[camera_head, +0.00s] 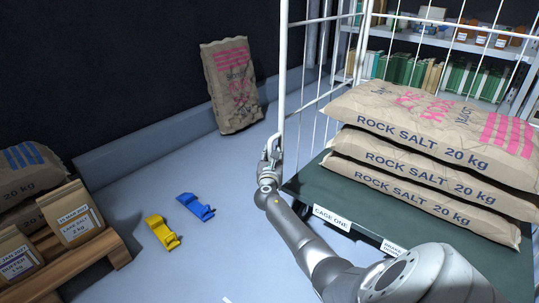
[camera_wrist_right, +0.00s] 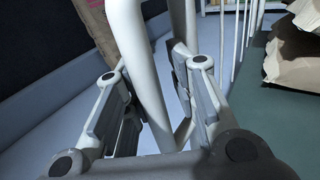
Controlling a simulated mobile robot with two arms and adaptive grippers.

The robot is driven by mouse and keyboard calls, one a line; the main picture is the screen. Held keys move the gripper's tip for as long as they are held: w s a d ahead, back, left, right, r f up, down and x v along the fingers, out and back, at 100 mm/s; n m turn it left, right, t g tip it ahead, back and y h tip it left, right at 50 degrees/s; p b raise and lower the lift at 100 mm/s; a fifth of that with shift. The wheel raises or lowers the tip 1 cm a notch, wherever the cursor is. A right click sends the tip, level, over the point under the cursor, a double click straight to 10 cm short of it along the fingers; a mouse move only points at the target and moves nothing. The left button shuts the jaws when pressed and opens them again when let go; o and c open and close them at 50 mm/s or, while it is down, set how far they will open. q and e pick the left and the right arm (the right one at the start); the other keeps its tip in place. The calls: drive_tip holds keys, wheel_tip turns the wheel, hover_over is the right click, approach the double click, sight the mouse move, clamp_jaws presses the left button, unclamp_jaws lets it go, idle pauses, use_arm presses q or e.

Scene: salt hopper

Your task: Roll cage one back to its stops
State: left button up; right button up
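Cage one (camera_head: 284,75) is a white wire roll cage with a dark green deck (camera_head: 365,203), labelled CAGE ONE (camera_head: 332,218) on its front edge. Several rock salt sacks (camera_head: 430,155) lie stacked on the deck. My right gripper (camera_head: 270,158) is at the cage's left front post. In the right wrist view, my right gripper (camera_wrist_right: 155,100) has its fingers apart, with a pale post (camera_wrist_right: 140,60) passing between them. Gaps show beside the post, so no firm grip is visible. My left gripper is out of view. I cannot make out the stops.
Yellow (camera_head: 162,231) and blue (camera_head: 196,206) wedges lie on the floor left of the cage. A wooden pallet (camera_head: 95,253) with bags stands at the left. A paper sack (camera_head: 231,85) leans on the back wall. Shelves (camera_head: 430,45) stand behind the cage. Floor between is clear.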

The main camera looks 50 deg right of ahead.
drive_tip(key=shift+o, duration=1)
drive_tip(key=shift+s+d+f+g, duration=0.15)
drive_tip(key=shift+s+d+g, duration=0.15)
drive_tip(key=shift+s+d, duration=0.25)
drive_tip(key=shift+a, duration=0.25)
drive_tip(key=v, duration=1.1)
drive_tip(key=shift+a, duration=0.35)
drive_tip(key=shift+s, duration=0.15)
